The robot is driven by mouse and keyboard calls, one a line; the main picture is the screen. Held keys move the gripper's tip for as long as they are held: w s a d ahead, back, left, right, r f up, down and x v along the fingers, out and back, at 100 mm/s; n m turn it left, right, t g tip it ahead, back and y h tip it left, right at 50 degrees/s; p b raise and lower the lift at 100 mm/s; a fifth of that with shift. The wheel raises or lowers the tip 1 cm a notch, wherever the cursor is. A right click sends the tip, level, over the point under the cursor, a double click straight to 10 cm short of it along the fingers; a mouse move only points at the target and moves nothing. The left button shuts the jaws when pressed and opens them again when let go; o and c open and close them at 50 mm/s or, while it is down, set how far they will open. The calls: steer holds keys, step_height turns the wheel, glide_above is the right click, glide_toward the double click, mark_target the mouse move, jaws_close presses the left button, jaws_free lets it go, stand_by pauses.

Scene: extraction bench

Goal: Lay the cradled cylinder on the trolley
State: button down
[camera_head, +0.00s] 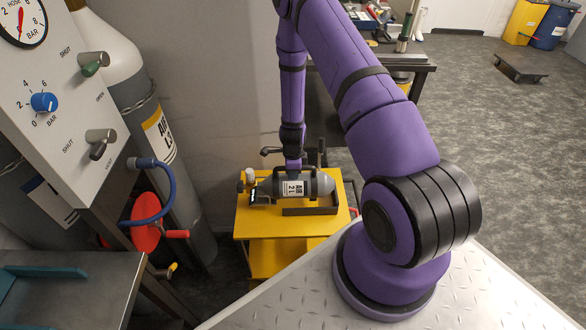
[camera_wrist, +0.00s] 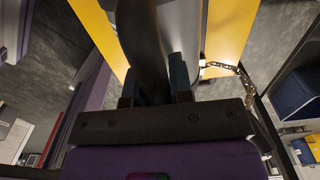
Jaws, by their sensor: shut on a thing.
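A small grey cylinder (camera_head: 319,185) with a white "AIR 2L" label lies on its side at the yellow trolley (camera_head: 275,228), low over or in a dark bracket on its top; I cannot tell if it touches. A dark handle or frame is around the cylinder. My gripper (camera_head: 293,163) reaches down from above and is shut on it. In the wrist view my gripper's fingers (camera_wrist: 160,88) close on a dark curved bar, with the grey cylinder body (camera_wrist: 178,25) behind and the yellow trolley top (camera_wrist: 230,28) around it. The contact itself is partly hidden.
A control panel (camera_head: 75,75) with knobs and large gas cylinders (camera_head: 112,50) stand at the left. A red hose reel (camera_head: 146,222) and a metal bench (camera_head: 85,285) are left of the trolley. A dark low platform (camera_head: 521,68) lies far right on mostly free floor.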

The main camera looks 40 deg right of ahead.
steer(key=shift+f, duration=2.1)
steer(key=c, duration=1)
jaws_free()
steer(key=shift+o, duration=0.4)
steer(key=shift+f, duration=0.1)
step_height(320, 180, up, 11)
steer(key=shift+f, duration=0.1)
